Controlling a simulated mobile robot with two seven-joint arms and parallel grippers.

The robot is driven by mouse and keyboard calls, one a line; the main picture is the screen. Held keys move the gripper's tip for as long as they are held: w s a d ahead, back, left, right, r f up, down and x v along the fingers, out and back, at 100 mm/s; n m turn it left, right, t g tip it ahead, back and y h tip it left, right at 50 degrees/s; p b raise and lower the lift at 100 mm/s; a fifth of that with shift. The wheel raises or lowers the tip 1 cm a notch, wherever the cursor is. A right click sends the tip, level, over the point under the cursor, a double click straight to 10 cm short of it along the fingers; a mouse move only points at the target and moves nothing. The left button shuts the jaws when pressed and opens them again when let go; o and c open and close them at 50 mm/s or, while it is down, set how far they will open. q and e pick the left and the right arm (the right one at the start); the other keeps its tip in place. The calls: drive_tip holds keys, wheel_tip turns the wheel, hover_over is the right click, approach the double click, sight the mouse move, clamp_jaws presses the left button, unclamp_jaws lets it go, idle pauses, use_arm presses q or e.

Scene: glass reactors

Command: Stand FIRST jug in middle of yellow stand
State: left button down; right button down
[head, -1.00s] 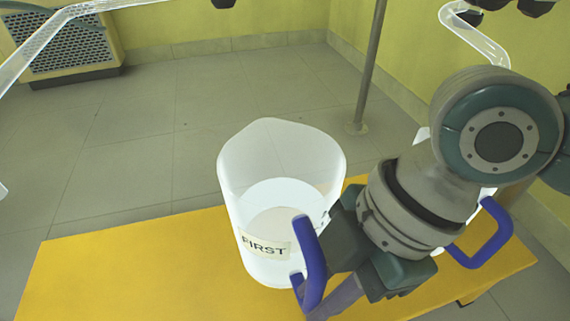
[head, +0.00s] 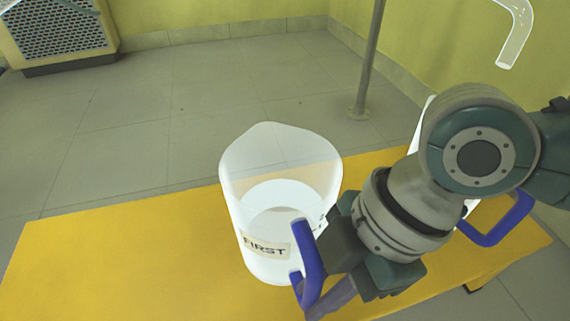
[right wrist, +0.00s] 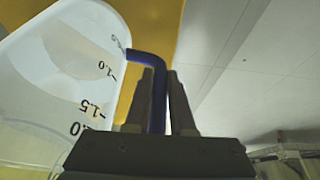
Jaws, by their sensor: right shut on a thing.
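The FIRST jug (head: 280,170) is a translucent white beaker labelled FIRST, with pale liquid inside. In the head view it is upright over the yellow stand (head: 110,265); I cannot tell whether its base touches the top. My right gripper (head: 325,262) is shut on its blue handle (head: 312,270), at the jug's right side. In the right wrist view the blue handle (right wrist: 145,57) runs between the fingers (right wrist: 160,100), beside the jug's scale-marked wall (right wrist: 70,80). My left gripper is out of view.
A second pale vessel with a blue handle (head: 497,225) is at the stand's right end, mostly hidden by my right arm. The stand's left part is clear. A grey pole (head: 368,60) rises from the floor behind, and a vented unit (head: 60,35) stands far left.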

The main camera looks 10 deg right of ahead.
drive_tip(key=c, duration=1.2)
unclamp_jaws()
drive_tip(key=o, duration=0.4)
drive_tip(key=shift+o, duration=0.2)
drive_tip(key=p+v, duration=0.8)
drive_tip(key=v, duration=0.4)
drive_tip(key=s+a+r+m+t, duration=0.2)
drive_tip(key=s+a+m+t, duration=0.1)
drive_tip(key=a+m, duration=0.3)
drive_tip(key=s+d+m+h, duration=0.4)
drive_tip(key=s+d+m, duration=0.1)
drive_tip(key=d+m, duration=0.5)
drive_tip(key=shift+d+r+m+t, duration=0.2)
drive_tip(key=shift+d+m+t, duration=0.1)
drive_tip(key=shift+d, duration=0.75)
